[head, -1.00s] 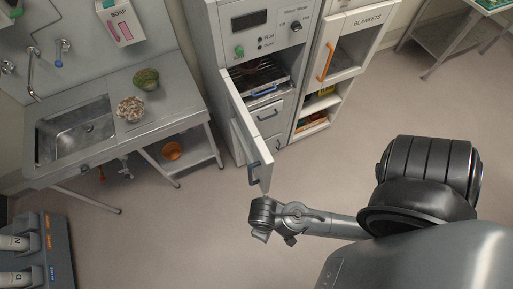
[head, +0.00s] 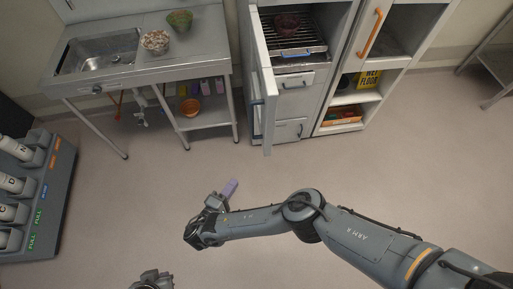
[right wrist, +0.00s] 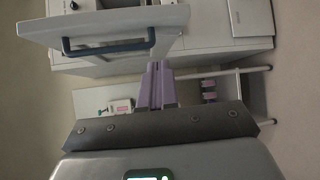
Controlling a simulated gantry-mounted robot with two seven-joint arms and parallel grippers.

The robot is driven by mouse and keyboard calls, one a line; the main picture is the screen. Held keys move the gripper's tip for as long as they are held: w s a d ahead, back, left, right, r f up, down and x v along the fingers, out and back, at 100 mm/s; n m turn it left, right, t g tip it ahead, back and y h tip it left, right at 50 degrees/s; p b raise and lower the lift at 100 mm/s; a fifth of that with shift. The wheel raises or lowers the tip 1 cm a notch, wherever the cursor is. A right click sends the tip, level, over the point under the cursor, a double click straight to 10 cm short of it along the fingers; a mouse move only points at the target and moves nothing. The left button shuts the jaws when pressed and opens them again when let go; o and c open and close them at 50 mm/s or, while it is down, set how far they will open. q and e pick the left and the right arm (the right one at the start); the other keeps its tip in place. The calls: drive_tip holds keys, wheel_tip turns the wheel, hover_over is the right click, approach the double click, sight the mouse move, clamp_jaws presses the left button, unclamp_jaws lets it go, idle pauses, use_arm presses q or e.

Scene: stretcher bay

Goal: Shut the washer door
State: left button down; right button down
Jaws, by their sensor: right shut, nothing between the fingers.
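The washer door (head: 266,85) stands wide open, seen nearly edge-on in the head view, swung out from the left side of the washer (head: 340,20). Its blue handle (head: 258,102) is on the left face. My right gripper (head: 231,188) is shut and empty, in front of the door's near end and apart from it in the head view. In the right wrist view the shut purple fingers (right wrist: 155,85) point toward the pale door panel (right wrist: 115,22) with its dark blue handle (right wrist: 108,46). A grey part of my left arm shows at the bottom edge; its fingers are not clear.
Inside the washer is a wire rack (head: 297,45) with a dark red bowl (head: 288,24). A sink bench (head: 115,76) stands to the left, open shelves (head: 349,112) to the right. A bottle rack (head: 52,185) is at the left edge. The floor between is clear.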

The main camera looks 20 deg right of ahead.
drive_tip(key=w+a+r+m+t+b, duration=0.1)
drive_tip(key=w+r+t+b, duration=0.1)
drive_tip(key=w+r, duration=0.5)
drive_tip(key=s+d+b+x, duration=0.1)
drive_tip(key=b+x, duration=0.7)
drive_tip(key=x, duration=0.5)
drive_tip(key=shift+s+d+h, duration=0.15)
drive_tip(key=shift+d+h, duration=0.15)
drive_tip(key=shift+d, duration=0.1)
drive_tip(key=shift+f, duration=0.15)
